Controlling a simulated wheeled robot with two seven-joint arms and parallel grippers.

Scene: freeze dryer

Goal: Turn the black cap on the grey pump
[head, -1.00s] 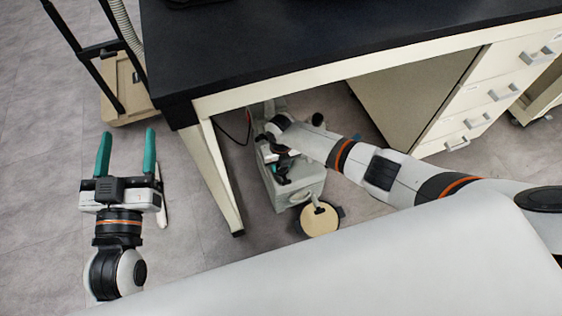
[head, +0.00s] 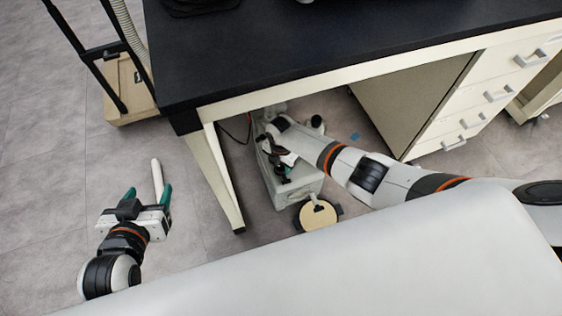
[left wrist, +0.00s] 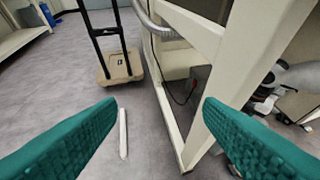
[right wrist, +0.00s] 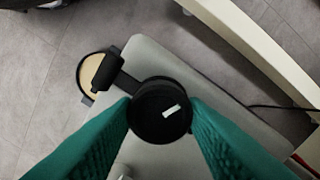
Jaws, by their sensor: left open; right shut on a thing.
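The grey pump (head: 303,189) stands on the floor under the black-topped bench, partly hidden by my right arm. In the right wrist view its pale grey top (right wrist: 150,62) fills the middle. The round black cap (right wrist: 160,112), with a small white mark, sits between the green fingers of my right gripper (right wrist: 161,115), which is shut on it.
The bench (head: 330,50) has a pale leg (head: 222,180) between my left gripper and the pump. Drawers (head: 490,95) stand at right. A round tan-topped piece (head: 318,213) is at the pump's near end. A wooden cart (head: 130,95) stands at left. A white rod (left wrist: 123,135) lies on the floor.

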